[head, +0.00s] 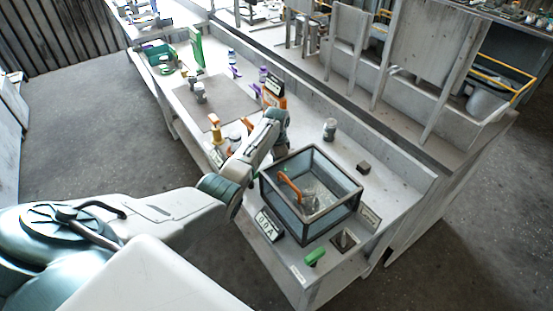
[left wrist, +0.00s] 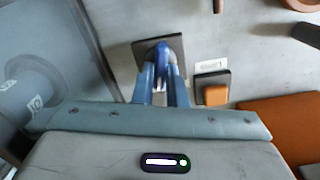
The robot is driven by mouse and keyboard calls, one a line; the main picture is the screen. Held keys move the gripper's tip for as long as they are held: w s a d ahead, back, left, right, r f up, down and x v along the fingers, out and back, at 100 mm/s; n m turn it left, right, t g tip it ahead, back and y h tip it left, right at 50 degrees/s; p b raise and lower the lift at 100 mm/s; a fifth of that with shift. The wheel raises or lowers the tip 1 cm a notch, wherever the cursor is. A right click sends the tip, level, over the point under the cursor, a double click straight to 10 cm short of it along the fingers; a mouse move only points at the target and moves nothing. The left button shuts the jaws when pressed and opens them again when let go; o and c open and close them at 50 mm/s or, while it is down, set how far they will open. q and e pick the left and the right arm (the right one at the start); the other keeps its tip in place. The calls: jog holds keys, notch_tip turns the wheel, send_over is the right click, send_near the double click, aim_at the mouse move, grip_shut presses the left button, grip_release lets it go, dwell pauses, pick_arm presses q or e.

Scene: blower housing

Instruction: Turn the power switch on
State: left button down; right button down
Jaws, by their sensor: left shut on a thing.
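In the left wrist view a dark square plate (left wrist: 143,49) on the grey bench top carries a small blue switch lever (left wrist: 160,57), which I take for the power switch. My left gripper (left wrist: 163,78) reaches over the plate, and its two fingers are shut on the lever from both sides. The lever's lower part is hidden between the fingers, so I cannot tell its on or off position. In the head view my left arm hides the switch, and the fingertips do not show clearly. My right gripper is in neither view.
A glass-walled box (head: 338,205) with a dark frame stands close to my left arm. An orange button (left wrist: 215,95) on a dark base sits beside the switch plate, near a white label (left wrist: 211,66). A grey can (head: 330,129) and a dark block (head: 363,168) stand behind the box.

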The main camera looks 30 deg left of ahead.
pick_arm(q)
jog(key=shift+r+m+p, duration=0.1)
jog(key=shift+m+p, duration=0.2)
jog(key=shift+m, duration=0.9)
jog(key=c, duration=1.5)
grip_release()
jog(key=shift+o, duration=0.2)
notch_tip(320, 180, up, 11)
jog(key=b, duration=0.2)
jog(key=shift+s+f, duration=0.1)
jog(key=shift+f, duration=0.1)
